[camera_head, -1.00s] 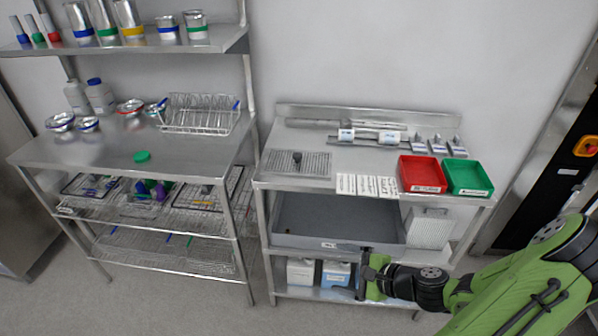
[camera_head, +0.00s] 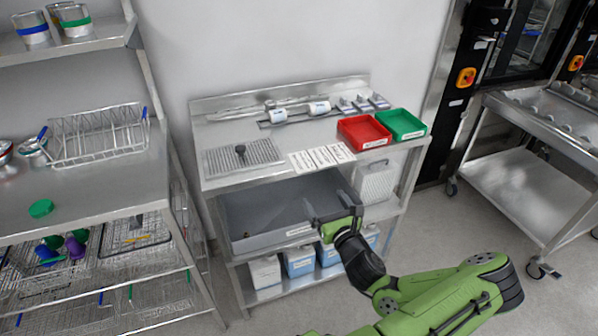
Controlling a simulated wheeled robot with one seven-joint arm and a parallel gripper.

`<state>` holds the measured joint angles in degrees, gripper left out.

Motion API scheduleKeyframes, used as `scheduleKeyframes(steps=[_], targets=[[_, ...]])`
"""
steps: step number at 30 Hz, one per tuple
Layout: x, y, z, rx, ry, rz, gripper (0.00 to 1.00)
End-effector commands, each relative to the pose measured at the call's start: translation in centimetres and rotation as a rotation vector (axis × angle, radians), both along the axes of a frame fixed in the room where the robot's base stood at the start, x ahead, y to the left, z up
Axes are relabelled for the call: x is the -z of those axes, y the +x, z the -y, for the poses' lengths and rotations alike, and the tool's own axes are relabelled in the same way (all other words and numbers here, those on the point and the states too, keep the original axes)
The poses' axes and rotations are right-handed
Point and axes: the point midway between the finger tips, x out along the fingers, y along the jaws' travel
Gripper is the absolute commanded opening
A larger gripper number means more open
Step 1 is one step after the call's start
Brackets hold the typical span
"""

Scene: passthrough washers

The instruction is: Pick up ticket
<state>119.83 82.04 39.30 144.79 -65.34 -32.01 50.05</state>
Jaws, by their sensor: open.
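Several white paper tickets (camera_head: 321,157) with printed lines lie side by side on the front of the steel workbench top (camera_head: 275,152). They are left of the red tray. My gripper (camera_head: 322,219) is open and empty. It is in front of the bench, below the top and close to the front of the grey bin, lower than the tickets. Its fingertips are small and partly hard to make out against the bin.
A red tray (camera_head: 364,132) and a green tray (camera_head: 401,124) stand right of the tickets. A perforated plate with a black knob (camera_head: 241,154) lies left. The grey bin (camera_head: 265,235) sits under the top. A wheeled steel cart (camera_head: 540,150) stands at right, with clear floor before it.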

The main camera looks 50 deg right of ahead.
Motion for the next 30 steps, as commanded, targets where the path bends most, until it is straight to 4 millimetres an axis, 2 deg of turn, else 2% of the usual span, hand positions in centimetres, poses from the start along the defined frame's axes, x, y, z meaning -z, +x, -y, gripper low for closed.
scheduleKeyframes(steps=[1,6,11,18,26,30], targets=[[0.7,0.8,0.2,-0.006,-0.009,-0.002,0.94],[-0.2,4.1,2.2,-0.004,-0.008,0.001,0.94],[-0.2,5.7,3.2,-0.002,-0.005,0.003,0.94],[-0.3,9.3,5.4,-0.002,-0.006,0.002,0.94],[-0.2,9.7,5.7,-0.001,-0.002,0.002,0.94],[-0.2,9.6,5.7,-0.001,-0.002,0.002,0.72]])
